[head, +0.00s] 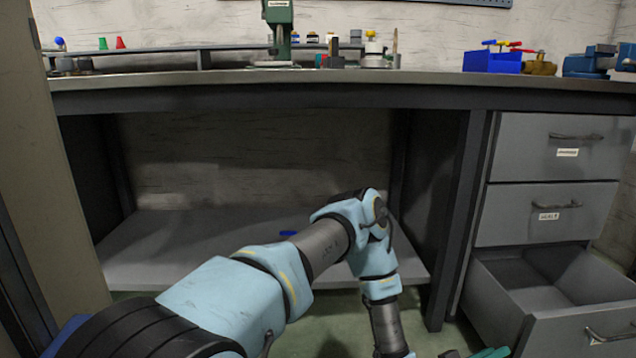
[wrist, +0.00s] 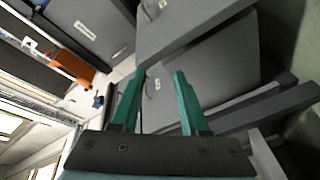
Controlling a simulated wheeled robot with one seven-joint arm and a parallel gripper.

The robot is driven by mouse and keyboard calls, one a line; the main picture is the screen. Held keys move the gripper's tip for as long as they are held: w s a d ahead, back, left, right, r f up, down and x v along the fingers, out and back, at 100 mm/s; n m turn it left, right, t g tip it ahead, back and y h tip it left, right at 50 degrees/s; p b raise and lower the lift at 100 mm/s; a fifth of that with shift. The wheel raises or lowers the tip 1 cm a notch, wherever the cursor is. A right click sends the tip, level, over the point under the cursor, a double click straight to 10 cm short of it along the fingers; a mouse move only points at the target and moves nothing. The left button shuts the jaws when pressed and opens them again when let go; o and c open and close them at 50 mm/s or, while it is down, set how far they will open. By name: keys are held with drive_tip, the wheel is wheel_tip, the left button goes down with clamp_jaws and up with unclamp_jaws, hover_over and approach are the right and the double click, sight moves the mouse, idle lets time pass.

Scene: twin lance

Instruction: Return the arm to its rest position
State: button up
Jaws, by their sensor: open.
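My light blue and grey arm reaches forward from the lower left of the head view, bends at an elbow in the middle and runs down out of frame. My gripper (wrist: 160,73) shows two green fingers in the wrist view, spread apart with nothing between them. In the head view only a green part of it shows at the bottom edge, next to the open bottom drawer (head: 606,322). That drawer is pulled out, and the part of its inside that I see is empty. Whether the gripper touches the drawer I cannot tell.
The workbench top (head: 420,77) runs across the head view. It bears a green press (head: 281,35), a blue bin (head: 492,61) and small items. Two upper drawers (head: 562,146) are shut. A low shelf (head: 190,250) lies under the bench. A beige panel (head: 45,170) stands at left.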

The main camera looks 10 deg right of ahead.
drive_tip(key=w+a+r+m+y+p, duration=0.1)
drive_tip(key=w+a+r+y, duration=0.4)
drive_tip(key=w+a, duration=0.4)
drive_tip(key=w+a+r+m+y+p, duration=0.1)
drive_tip(key=w+a+r+y, duration=0.35)
drive_tip(key=w+a, duration=0.4)
drive_tip(key=a+r+n+y, duration=0.1)
drive_tip(key=a+r+y, duration=0.1)
drive_tip(key=a+r, duration=0.35)
drive_tip(key=a+r+n+y+p, duration=0.1)
drive_tip(key=a+r+y, duration=0.15)
drive_tip(key=a, duration=0.65)
drive_tip(key=a+r+n+y, duration=0.1)
drive_tip(key=a+r+y, duration=0.15)
drive_tip(key=a, duration=0.45)
drive_tip(key=s+a+r+n+g+y+p, duration=0.2)
drive_tip(key=s+a+r+n+g, duration=0.1)
drive_tip(key=s+a+r, duration=0.7)
wheel_tip(320, 180, up, 36)
drive_tip(key=p, duration=3.7)
drive_tip(key=shift+a+f, duration=0.15)
drive_tip(key=shift+a, duration=0.05)
